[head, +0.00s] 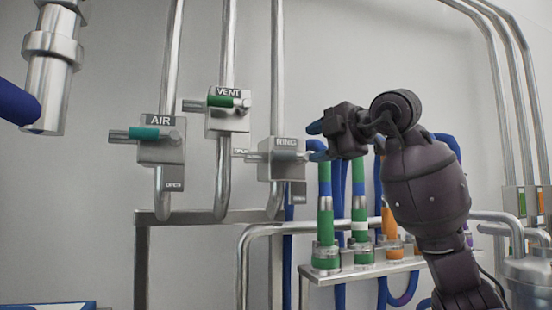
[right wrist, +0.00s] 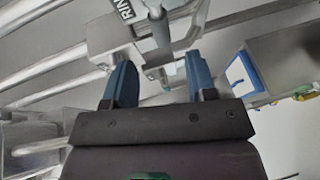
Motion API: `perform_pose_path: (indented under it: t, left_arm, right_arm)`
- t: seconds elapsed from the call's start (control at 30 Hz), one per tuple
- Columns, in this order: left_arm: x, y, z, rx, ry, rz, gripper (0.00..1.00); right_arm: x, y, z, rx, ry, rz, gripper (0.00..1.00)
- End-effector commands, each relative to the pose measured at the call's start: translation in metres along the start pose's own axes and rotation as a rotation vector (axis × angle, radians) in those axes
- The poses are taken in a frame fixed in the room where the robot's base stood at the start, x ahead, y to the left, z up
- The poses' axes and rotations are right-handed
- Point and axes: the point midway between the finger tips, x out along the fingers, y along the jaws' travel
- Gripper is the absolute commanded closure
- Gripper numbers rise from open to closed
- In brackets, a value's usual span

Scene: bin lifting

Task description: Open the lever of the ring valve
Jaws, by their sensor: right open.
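The ring valve (head: 270,170) is a grey block on a vertical pipe, labelled RING. Its lever (head: 255,157) lies horizontally across the block. My right gripper (head: 317,142) is just right of the valve, open, with its blue fingers pointing left towards it. In the right wrist view the valve (right wrist: 113,38) is just beyond the fingertips (right wrist: 158,60). The lever's grey-blue sleeve (right wrist: 157,28) lines up with the gap between the fingers. I cannot tell whether a finger touches it.
The air valve (head: 160,152) and vent valve (head: 229,120) stand to the left on their own pipes. Green and orange fittings (head: 326,225) with blue hoses stand on a metal shelf (head: 345,272) below my right arm. A metal cylinder (head: 52,75) hangs at upper left.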

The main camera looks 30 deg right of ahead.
Motion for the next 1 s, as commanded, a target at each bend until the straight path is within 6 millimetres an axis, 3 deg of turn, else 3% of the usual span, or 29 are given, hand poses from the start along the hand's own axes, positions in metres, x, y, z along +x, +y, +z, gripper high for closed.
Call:
perform_pose_path:
  t: [0.23,0.6,1.0]
  left_arm:
    - [-0.007,-0.001,0.004,-0.002,-0.02,-0.003,0.57]
    - [-0.009,-0.002,-0.015,-0.001,0.003,-0.001,0.57]
    - [-0.008,-0.002,-0.018,0.0,0.009,0.0,0.57]
  right_arm:
    - [0.036,0.001,-0.001,0.001,0.004,-0.002,0.48]
    - [0.091,0.001,-0.001,0.0,0.004,-0.001,0.48]
    - [0.102,0.0,-0.001,-0.003,0.002,0.0,0.48]
